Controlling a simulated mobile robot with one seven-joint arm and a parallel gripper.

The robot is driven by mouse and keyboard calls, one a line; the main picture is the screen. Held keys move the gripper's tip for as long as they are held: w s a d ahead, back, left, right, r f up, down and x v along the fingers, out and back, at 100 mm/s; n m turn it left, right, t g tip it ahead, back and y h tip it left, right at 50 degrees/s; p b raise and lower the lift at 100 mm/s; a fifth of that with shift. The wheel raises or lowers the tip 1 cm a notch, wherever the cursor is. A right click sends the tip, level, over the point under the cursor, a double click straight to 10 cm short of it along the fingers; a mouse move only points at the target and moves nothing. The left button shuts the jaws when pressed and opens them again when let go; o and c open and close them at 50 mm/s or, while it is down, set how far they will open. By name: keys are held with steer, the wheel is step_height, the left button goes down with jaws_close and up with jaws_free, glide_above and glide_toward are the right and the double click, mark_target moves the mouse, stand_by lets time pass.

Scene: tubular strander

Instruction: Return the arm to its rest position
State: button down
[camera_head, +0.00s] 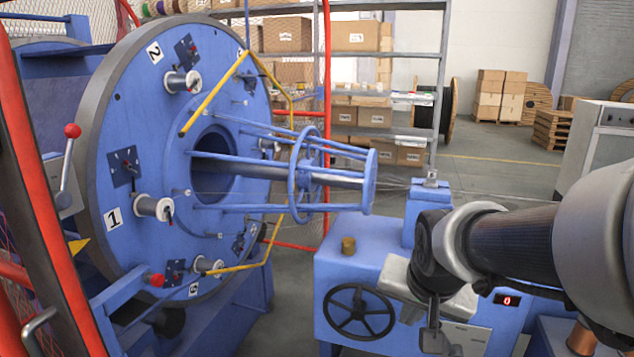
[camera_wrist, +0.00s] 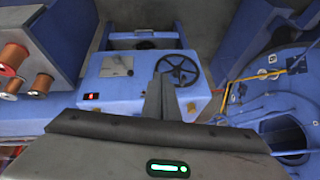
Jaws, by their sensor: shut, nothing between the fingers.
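My arm (camera_head: 515,245) reaches in from the right edge in the head view, over the blue control cabinet (camera_head: 350,250). My gripper (camera_head: 434,338) hangs at its end in front of the cabinet. In the wrist view the fingers of my gripper (camera_wrist: 160,82) are together, with nothing between them. They overlap the cabinet's top (camera_wrist: 125,85) in the picture; I cannot tell the gap. In the head view the arm and gripper hide part of the cabinet.
The large blue strander disc (camera_head: 150,110) with white bobbins stands left, behind a red guard frame (camera_head: 40,205). A black handwheel (camera_head: 358,312) sits on the cabinet. Copper spools (camera_wrist: 14,55) show at left in the wrist view. Open floor (camera_head: 500,155) lies behind.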

steer(key=s+a+r+n, duration=0.1)
steer(key=s+r+n, duration=0.2)
steer(key=s, duration=0.4)
steer(key=s+a+r+n, duration=0.1)
steer(key=s+r+n, duration=0.1)
steer(key=s, duration=0.5)
step_height(320, 180, up, 24)
steer(key=p, duration=2.3)
steer(key=shift+w+d+f+y+p, duration=0.15)
steer(key=shift+w+f+y+p, duration=0.1)
steer(key=shift+w+y+p, duration=0.1)
